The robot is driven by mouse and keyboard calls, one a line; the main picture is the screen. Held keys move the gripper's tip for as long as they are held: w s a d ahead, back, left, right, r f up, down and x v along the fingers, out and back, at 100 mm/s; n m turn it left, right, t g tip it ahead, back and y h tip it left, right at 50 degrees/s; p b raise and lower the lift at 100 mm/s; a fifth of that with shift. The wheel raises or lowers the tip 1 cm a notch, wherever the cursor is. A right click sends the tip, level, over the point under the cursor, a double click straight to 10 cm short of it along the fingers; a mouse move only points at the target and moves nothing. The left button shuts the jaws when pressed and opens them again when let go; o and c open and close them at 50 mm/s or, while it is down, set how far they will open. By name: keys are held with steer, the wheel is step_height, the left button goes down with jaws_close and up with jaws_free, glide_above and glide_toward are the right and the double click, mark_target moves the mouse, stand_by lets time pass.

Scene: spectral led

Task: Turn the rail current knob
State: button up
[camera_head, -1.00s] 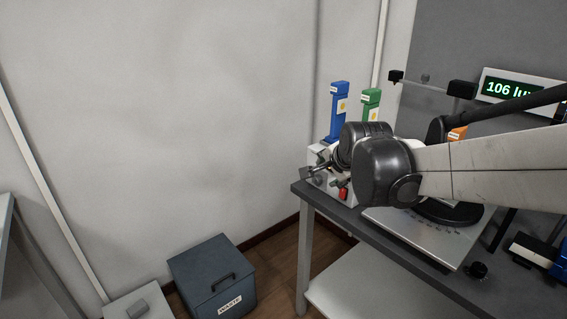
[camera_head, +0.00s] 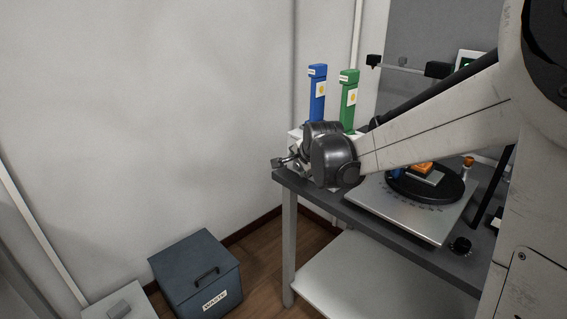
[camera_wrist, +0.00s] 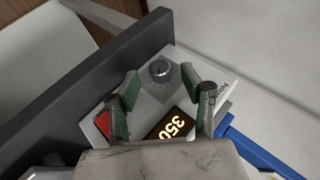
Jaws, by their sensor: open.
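In the wrist view a round dark knob (camera_wrist: 160,70) with a pale pointer line stands on a light grey box (camera_wrist: 183,84). The box has an orange display (camera_wrist: 172,125) reading 350 and a red button (camera_wrist: 103,124). My gripper (camera_wrist: 160,84) is open, with its green-lined fingers on either side of the knob's near side. I cannot tell whether they touch the knob or the panel. In the head view my gripper (camera_head: 286,161) is at the left end of the dark bench (camera_head: 305,189). My arm hides most of the box there.
A blue holder (camera_head: 317,95) and a green holder (camera_head: 348,98) stand behind my wrist. A round black stage (camera_head: 452,192) on a metal plate (camera_head: 430,226) lies to the right. A waste bin (camera_head: 170,270) stands on the floor.

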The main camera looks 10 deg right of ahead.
mark_target(298, 165)
steer(key=shift+x, duration=1.25)
jaws_close()
